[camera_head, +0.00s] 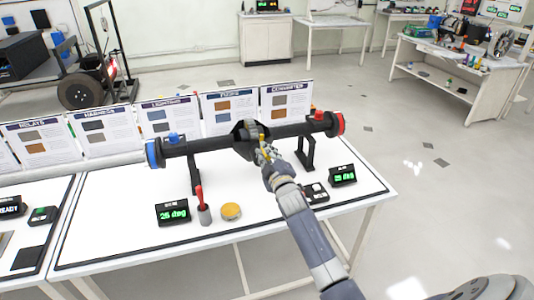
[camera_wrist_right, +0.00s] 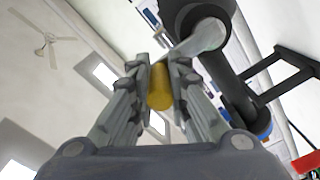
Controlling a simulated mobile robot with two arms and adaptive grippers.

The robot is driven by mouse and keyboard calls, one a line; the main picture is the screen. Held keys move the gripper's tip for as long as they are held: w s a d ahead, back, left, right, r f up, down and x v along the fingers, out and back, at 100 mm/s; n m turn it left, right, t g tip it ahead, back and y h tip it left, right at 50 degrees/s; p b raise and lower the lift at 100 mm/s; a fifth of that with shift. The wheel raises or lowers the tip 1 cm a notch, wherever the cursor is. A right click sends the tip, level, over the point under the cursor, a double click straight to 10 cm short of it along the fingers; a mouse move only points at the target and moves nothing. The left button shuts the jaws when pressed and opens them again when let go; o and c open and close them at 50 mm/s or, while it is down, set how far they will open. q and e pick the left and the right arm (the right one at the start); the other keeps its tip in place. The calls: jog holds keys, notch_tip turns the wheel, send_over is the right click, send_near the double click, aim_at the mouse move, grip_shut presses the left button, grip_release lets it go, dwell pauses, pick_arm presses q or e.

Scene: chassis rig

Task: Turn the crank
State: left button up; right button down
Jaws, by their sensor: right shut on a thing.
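The rig is a dark axle-like tube (camera_head: 200,145) with a round housing in the middle, a blue left end (camera_head: 154,153) and a red right end (camera_head: 336,124). The crank has a yellow handle (camera_wrist_right: 159,88) and a pale grey arm (camera_wrist_right: 205,38) that leads to the dark housing. In the head view the yellow handle (camera_head: 261,140) shows in front of the housing. My right gripper (camera_head: 264,157) is shut on the handle, with one finger on each side of it. The gripper hides part of the crank in the head view. My left gripper is not in view.
Black stands hold the tube above a white table (camera_head: 130,220). Two displays reading 25 deg, a left one (camera_head: 172,212) and a right one (camera_head: 342,175), stand on it. A red-handled tool in a cup (camera_head: 204,207) and a yellow round tin (camera_head: 231,211) are near the front. Panels (camera_head: 170,115) line the back.

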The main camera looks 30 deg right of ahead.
jog(key=shift+f, duration=0.1)
jog(key=c, duration=1.5)
grip_release()
jog(key=v, duration=1.2)
